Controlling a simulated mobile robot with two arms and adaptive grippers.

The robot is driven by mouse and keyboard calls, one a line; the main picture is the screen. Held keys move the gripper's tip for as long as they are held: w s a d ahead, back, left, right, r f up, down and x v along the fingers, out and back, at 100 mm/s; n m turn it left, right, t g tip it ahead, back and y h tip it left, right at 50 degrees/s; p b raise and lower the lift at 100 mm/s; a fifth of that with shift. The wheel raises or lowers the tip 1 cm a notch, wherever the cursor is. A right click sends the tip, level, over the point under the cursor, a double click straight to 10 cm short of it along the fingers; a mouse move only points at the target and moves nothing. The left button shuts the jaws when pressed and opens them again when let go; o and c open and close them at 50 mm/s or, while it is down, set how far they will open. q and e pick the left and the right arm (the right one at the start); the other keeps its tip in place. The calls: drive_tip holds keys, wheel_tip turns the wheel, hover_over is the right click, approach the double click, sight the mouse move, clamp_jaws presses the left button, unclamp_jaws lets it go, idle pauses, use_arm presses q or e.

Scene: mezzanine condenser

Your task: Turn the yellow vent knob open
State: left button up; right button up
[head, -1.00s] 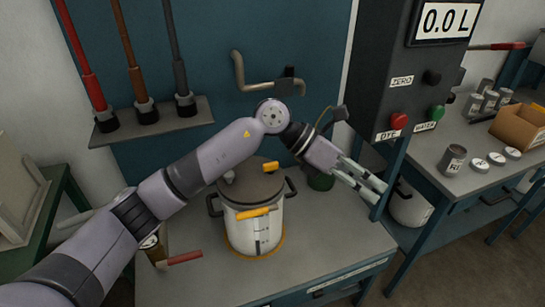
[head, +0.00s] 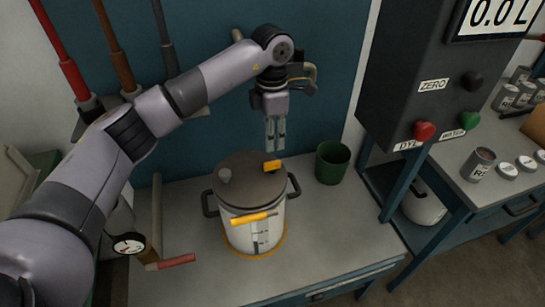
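A large white pot (head: 240,236) with a brown-grey lid (head: 243,184) and dark side handles stands on the grey bench. A small yellow knob (head: 271,166) sits on the lid's far right side. A yellow lever (head: 249,217) is on the pot's front, above a level scale. My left gripper (head: 275,150) points straight down just above the small yellow knob. A narrow gap shows between its fingers, and nothing is seen held. Whether the fingertips touch the knob I cannot tell. My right gripper is not in view.
A green cup (head: 332,162) stands right of the pot. A gauge (head: 128,243) and a red-handled valve (head: 177,260) are at the left. A dark control box (head: 430,75) with red and green buttons rises at the right. The bench front is clear.

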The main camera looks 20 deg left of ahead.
sight(272, 162)
use_arm(q)
wheel_tip(272, 162, down, 6)
drive_tip(key=shift+s+r+p, duration=0.1)
drive_tip(key=shift+r+p, duration=0.15)
drive_tip(key=shift+p, duration=0.15)
wheel_tip(272, 162, down, 2)
drive_tip(key=shift+f, duration=0.65)
clamp_jaws()
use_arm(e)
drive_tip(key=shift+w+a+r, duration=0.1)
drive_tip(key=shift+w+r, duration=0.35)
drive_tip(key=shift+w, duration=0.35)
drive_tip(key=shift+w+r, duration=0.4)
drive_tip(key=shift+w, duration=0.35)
